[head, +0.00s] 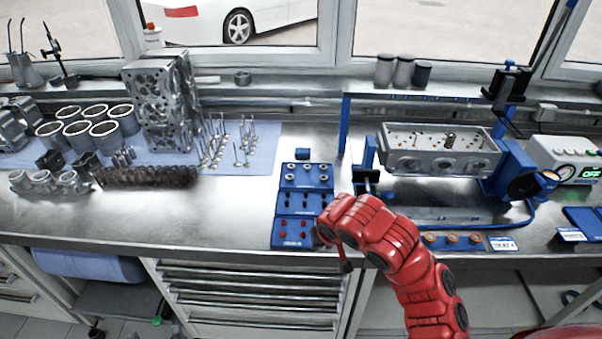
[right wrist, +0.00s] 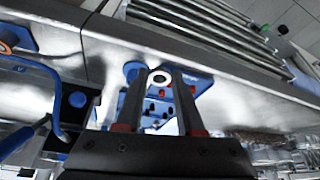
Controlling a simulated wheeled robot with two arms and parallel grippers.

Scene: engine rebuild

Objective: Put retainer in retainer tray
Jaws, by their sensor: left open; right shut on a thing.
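My right gripper (right wrist: 158,86) is shut on a pale ring-shaped retainer (right wrist: 159,76), held at the fingertips in the right wrist view. In the head view the red right arm reaches in from the lower right; it hides most of its hand and the held retainer does not show. Blue trays stand in a column on the bench, left of this arm. The far tray (head: 306,187) has several grey round pieces and looks like the retainer tray; its label is too small to read. Behind the retainer, blue tray surfaces show in the right wrist view (right wrist: 200,80). My left gripper is not in view.
The middle tray (head: 287,202) has dark slots and the near tray (head: 281,243) red pieces. A cylinder head (head: 440,162) sits in a blue-framed stand to the right. Several valves (head: 240,150) stand on a mat to the left. The bench front left is clear.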

